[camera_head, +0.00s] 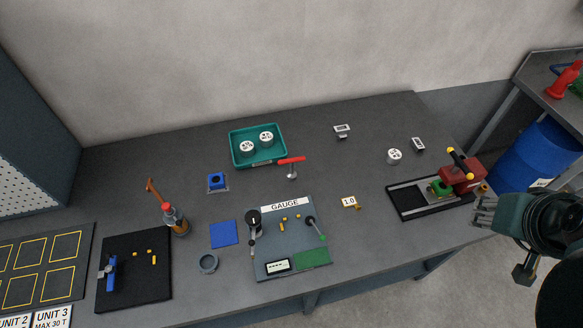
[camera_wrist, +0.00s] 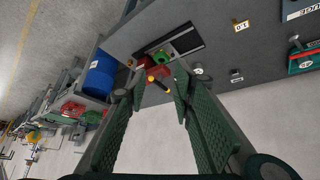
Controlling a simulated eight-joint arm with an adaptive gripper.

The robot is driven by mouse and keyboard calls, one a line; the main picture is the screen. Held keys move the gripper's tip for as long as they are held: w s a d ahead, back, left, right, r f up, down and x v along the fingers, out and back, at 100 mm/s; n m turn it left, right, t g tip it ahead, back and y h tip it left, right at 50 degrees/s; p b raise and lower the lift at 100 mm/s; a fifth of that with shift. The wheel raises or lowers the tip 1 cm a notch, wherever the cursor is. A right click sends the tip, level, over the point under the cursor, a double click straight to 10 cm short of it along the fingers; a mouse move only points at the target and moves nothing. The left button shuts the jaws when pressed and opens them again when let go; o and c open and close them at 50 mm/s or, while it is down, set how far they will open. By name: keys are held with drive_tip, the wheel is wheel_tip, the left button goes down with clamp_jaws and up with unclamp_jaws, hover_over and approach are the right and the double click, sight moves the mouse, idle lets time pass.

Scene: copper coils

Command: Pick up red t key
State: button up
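The red T key (camera_head: 291,160) has a red crossbar handle and a short metal shaft. It stands near the middle of the table, just right of the teal tray. A red bar that looks like its handle (camera_wrist: 310,46) shows at the right edge of the wrist view. My gripper (camera_head: 483,212) is far to the right of the key, by the table's right end. In the wrist view my gripper (camera_wrist: 160,80) has its fingers apart with nothing held between them.
The teal tray (camera_head: 232,150) holds two white round parts. The gauge board (camera_head: 270,238) lies in front of the key. A red-and-green fixture on a black base (camera_head: 408,203) stands between the key and my gripper. A blue barrel (camera_head: 535,155) stands beyond the table.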

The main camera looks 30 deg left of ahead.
drive_tip(key=w+a+n+g+y, duration=0.1)
drive_tip(key=w+a+n+g, duration=0.1)
drive_tip(key=w+a+n, duration=0.8)
drive_tip(key=n+g+h, duration=0.1)
drive_tip(key=n+g, duration=0.4)
drive_tip(key=n, duration=0.8)
approach(291, 159)
wheel_tip(291, 159, down, 6)
drive_tip(key=shift+f, duration=0.15)
drive_tip(key=shift+s+a+f, duration=0.2)
drive_tip(key=shift+a+f, duration=0.05)
drive_tip(key=shift+f, duration=1.25)
drive_tip(key=shift+f, duration=0.1)
drive_tip(key=shift+w+d+f+b, duration=0.1)
drive_tip(key=shift+f+b, duration=0.05)
drive_tip(key=shift+f, duration=1.1)
drive_tip(key=shift+w+d+f+b, duration=0.1)
drive_tip(key=shift+f+b, duration=0.05)
drive_tip(key=shift+f, duration=1.15)
